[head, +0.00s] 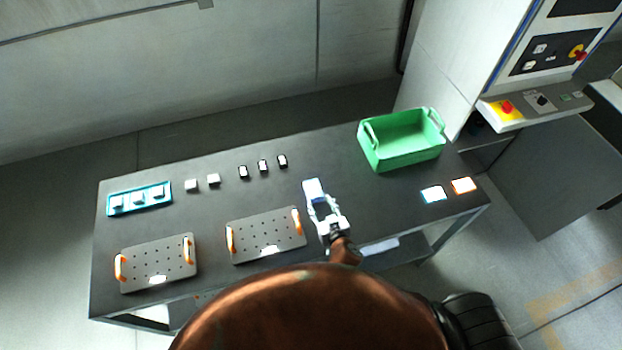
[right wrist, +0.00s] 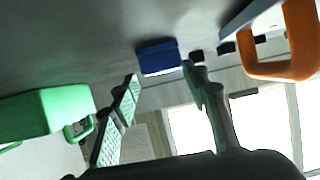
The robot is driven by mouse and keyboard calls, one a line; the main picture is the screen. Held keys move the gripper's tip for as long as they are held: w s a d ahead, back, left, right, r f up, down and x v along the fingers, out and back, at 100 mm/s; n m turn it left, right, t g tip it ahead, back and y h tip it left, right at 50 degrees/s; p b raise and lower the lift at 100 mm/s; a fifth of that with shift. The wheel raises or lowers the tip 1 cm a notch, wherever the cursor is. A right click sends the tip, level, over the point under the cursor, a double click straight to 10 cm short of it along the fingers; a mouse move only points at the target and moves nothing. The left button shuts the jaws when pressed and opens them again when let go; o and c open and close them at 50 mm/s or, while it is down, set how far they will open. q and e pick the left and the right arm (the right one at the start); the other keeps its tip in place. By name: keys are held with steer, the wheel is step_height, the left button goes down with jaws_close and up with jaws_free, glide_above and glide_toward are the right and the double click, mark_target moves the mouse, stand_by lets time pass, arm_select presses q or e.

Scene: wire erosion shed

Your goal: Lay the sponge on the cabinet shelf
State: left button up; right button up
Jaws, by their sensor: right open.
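The sponge (head: 313,188) is a small block on the dark table, pale blue-white on top in the head view. In the right wrist view the sponge (right wrist: 160,57) shows a deep blue side. My right gripper (head: 318,203) is open, its fingers pointing at the sponge from the table's front side. In the right wrist view the gripper (right wrist: 160,76) has its two fingers spread, with the sponge just beyond and between the tips. I cannot tell whether they touch it. My left gripper is not in view. I cannot make out a cabinet shelf.
A green bin (head: 402,140) stands at the table's back right. Two perforated plates with orange handles (head: 265,236) (head: 157,263) lie left of the gripper. A teal tray (head: 140,198), several small blocks (head: 263,166) and two small cards (head: 433,194) (head: 464,186) also lie there. A machine (head: 540,80) stands right.

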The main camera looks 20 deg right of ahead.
mark_target(314, 191)
steer(key=o, duration=0.5)
steer(key=x, duration=0.2)
steer(key=shift+w+r, duration=0.1)
steer(key=shift+w, duration=0.7)
steer(key=w, duration=0.2)
steer(key=shift+w+a+p, duration=0.25)
steer(key=shift+w+p, duration=0.1)
steer(key=shift+p, duration=0.05)
steer(key=shift+w+f, duration=0.65)
steer(key=shift+w, duration=0.1)
steer(key=c, duration=0.8)
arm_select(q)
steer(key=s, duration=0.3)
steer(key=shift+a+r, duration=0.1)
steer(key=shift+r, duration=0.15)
arm_select(e)
steer(key=shift+c, duration=1.4)
